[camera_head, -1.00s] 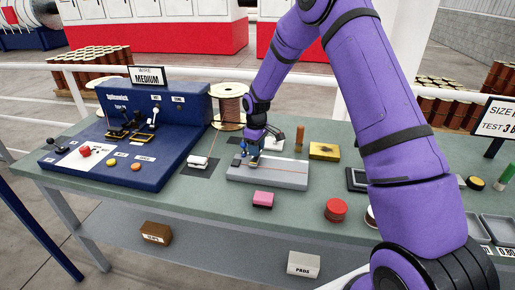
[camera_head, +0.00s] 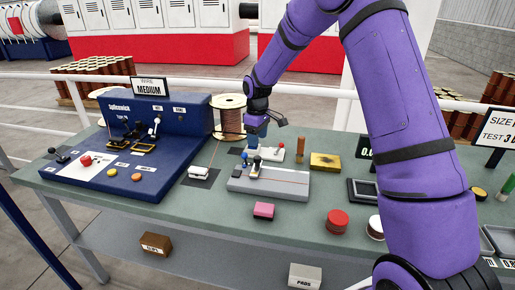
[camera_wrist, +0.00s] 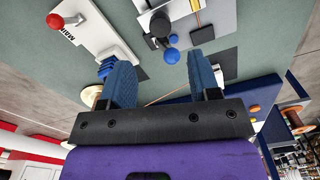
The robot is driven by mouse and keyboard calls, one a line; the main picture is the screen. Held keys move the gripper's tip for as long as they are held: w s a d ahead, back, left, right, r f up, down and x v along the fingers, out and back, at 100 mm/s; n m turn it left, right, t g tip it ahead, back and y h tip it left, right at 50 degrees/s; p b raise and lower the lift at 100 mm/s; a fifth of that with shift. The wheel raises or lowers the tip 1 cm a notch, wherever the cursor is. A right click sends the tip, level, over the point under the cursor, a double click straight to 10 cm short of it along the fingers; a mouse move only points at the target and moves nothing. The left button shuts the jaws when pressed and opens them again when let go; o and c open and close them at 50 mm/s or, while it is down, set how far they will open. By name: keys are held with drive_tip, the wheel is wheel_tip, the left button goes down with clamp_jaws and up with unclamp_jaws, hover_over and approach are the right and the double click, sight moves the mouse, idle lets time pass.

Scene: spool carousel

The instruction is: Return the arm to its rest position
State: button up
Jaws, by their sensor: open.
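My gripper (camera_head: 252,138) is at the end of my purple arm, raised above the back of the workbench in the head view. In the wrist view my gripper (camera_wrist: 163,84) shows two blue fingers set wide apart with nothing between them. Below it in the head view is a grey block (camera_head: 270,184) with a blue knob and a black knob on top. A white plate (camera_head: 273,153) with a red ball lies just behind that block; it also shows in the wrist view (camera_wrist: 103,32), apart from the fingers.
A blue machine (camera_head: 160,120) marked MEDIUM stands at the left, with a wire spool (camera_head: 229,112) beside it. A yellow box (camera_head: 325,161), a pink block (camera_head: 263,210) and a red round tin (camera_head: 337,220) lie on the green bench (camera_head: 215,220). A white railing runs behind.

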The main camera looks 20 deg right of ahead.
drive_tip(key=shift+r, duration=0.8)
drive_tip(key=s+r+m+t, duration=0.2)
drive_tip(key=s+r+m, duration=0.1)
drive_tip(key=s+r, duration=1.45)
drive_tip(key=s+r+m+t, duration=0.1)
drive_tip(key=s+r+m, duration=0.1)
drive_tip(key=s, duration=1)
drive_tip(key=s+d+r+m+t, duration=0.1)
drive_tip(key=s+r+m+t, duration=0.1)
drive_tip(key=s, duration=1)
drive_tip(key=shift+d+r+m, duration=0.3)
drive_tip(key=shift+r+m, duration=0.3)
drive_tip(key=shift+r, duration=0.2)
